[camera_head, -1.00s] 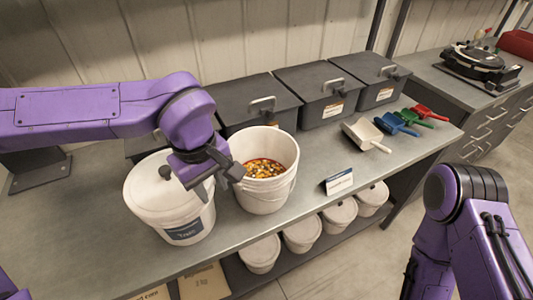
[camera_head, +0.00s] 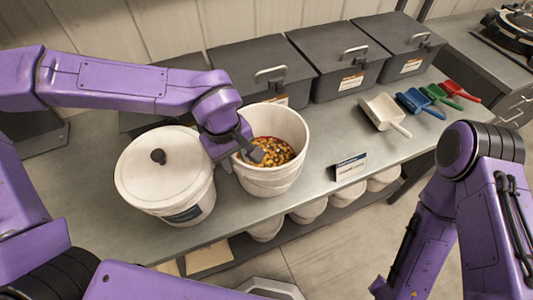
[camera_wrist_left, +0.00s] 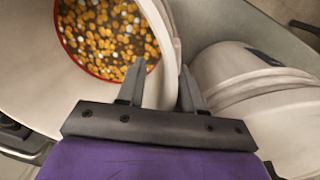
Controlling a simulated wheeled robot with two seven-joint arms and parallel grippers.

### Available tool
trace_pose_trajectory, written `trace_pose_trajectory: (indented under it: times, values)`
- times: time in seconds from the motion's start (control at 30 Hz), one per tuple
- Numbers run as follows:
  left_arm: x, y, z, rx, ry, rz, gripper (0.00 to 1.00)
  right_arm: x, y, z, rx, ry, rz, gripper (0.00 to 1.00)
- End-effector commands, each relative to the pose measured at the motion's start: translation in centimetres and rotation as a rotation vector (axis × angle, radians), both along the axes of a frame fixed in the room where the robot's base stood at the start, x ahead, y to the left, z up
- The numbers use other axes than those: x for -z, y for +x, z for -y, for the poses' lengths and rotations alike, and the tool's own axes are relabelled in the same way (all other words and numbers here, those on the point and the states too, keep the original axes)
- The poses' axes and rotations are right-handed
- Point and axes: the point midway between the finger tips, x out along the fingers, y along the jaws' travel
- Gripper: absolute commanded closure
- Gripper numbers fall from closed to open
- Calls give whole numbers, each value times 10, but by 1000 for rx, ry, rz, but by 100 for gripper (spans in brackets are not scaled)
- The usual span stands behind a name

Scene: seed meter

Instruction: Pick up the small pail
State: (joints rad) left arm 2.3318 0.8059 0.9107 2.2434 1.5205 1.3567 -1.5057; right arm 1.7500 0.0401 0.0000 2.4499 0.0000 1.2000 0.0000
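An open white pail (camera_head: 270,185) with mixed yellow and dark seeds in it stands on the grey bench. My left gripper (camera_head: 250,149) is at its left rim, pointing down. In the left wrist view, the pail's rim (camera_wrist_left: 166,42) runs between the two spread fingers of my left gripper (camera_wrist_left: 160,88), with the seeds on the left side. I cannot tell whether the fingers touch the wall. My right arm comes in at the right, but its gripper is outside the view.
A lidded white bucket (camera_head: 165,175) stands close left of the pail and also shows in the left wrist view (camera_wrist_left: 245,85). Dark lidded bins (camera_head: 335,65) stand behind. A small sign (camera_head: 351,167), a white scoop (camera_head: 383,112) and coloured scoops lie right. Several white tubs are below the bench.

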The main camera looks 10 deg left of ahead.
Motion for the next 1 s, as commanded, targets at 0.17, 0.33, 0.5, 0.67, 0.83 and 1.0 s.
trace_pose_trajectory:
  times: [0.17,0.33,0.5,0.67,0.83,1.0]
  values:
    - [9,0,0,-2,-1,1,64,0,0,0,0,0,0,51]
    - [9,0,0,-2,-1,1,84,0,0,0,0,0,0,51]
    - [8,0,0,-2,-1,1,100,0,0,0,0,0,0,51]
    - [8,0,0,-2,-1,1,100,0,0,0,0,0,0,51]
    - [8,0,0,-2,-1,1,100,0,0,0,0,0,0,51]
    - [8,0,0,-2,-1,1,100,0,0,0,0,0,0,51]
